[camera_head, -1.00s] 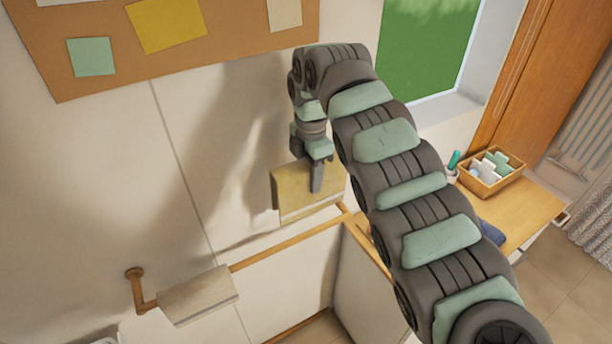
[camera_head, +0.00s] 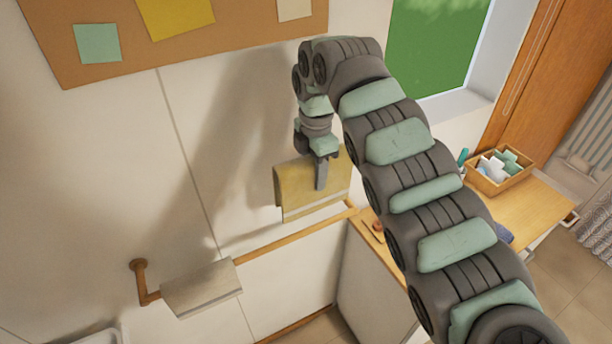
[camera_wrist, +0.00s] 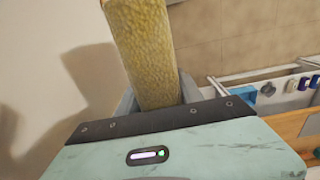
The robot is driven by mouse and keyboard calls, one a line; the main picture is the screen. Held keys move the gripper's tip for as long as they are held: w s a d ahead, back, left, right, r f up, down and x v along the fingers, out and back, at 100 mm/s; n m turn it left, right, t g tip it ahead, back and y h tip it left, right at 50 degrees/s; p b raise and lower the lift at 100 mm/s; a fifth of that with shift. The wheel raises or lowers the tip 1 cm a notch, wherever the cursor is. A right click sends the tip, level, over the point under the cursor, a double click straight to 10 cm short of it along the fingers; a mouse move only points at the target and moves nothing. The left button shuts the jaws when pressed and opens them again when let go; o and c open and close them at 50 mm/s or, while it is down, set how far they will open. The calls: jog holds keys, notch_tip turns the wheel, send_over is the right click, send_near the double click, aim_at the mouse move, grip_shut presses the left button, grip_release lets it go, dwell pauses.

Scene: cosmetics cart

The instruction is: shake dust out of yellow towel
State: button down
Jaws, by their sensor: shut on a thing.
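The yellow towel (camera_head: 296,188) hangs folded from my gripper (camera_head: 321,172), a little above the wooden wall rail (camera_head: 285,240), in the head view. It seems clear of the rail. In the wrist view the towel (camera_wrist: 143,50) runs up between the two fingers of my gripper (camera_wrist: 155,92). My gripper is shut on it. The towel's far side is hidden. I cannot make out dust on it.
A pale towel (camera_head: 202,288) hangs over the left part of the rail, close to the wall. A wooden box (camera_head: 497,176) with small items stands on the wooden cart top (camera_head: 540,208) at right. A pinboard (camera_head: 100,45) is on the wall above.

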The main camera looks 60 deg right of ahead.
aim_at(304, 185)
jog(key=a+b, duration=0.3)
jog(key=a, duration=0.2)
jog(key=shift+r, duration=0.2)
jog(key=shift+a+f, duration=0.1)
jog(key=shift+a, duration=0.2)
jog(key=d+p, duration=0.3)
jog(key=d, duration=0.4)
